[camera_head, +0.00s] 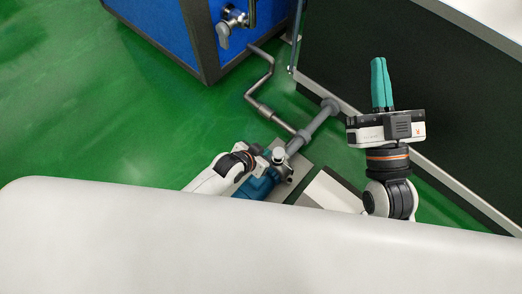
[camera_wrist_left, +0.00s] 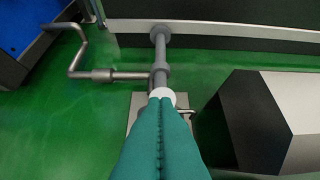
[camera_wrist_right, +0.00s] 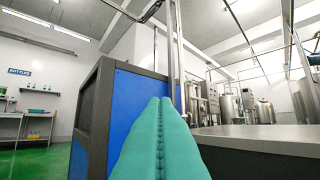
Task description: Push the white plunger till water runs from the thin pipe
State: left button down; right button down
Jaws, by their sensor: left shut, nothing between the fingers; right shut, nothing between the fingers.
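The white plunger (camera_head: 279,154) shows as a small pale cap on the pump fitting at the end of the grey pipe. In the left wrist view the white plunger (camera_wrist_left: 161,93) is just beyond the left fingertips, partly covered by them. My left gripper (camera_wrist_left: 161,106) is shut and empty; I cannot tell whether it touches the plunger. A thin pipe (camera_head: 296,38) stands upright by the blue cabinet; no running water shows. My right gripper (camera_head: 379,62) is shut and empty, raised at the right, away from the plunger.
A blue cabinet (camera_head: 230,38) with a metal tap (camera_head: 231,20) stands at the back. A bent grey pipe (camera_head: 262,80) runs to the pump. A dark-sided counter (camera_head: 340,60) borders the right. Green floor (camera_head: 100,110) is clear at left.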

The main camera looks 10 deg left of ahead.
jog(key=shift+w+d+f+g+h+p, duration=0.1)
jog(key=shift+w+f+g+h+p, duration=0.2)
jog(key=shift+f+g, duration=0.55)
jog(key=shift+w+d+f+g+h+p, duration=0.1)
jog(key=shift+w+f+g+h, duration=0.35)
jog(key=shift+f, duration=0.55)
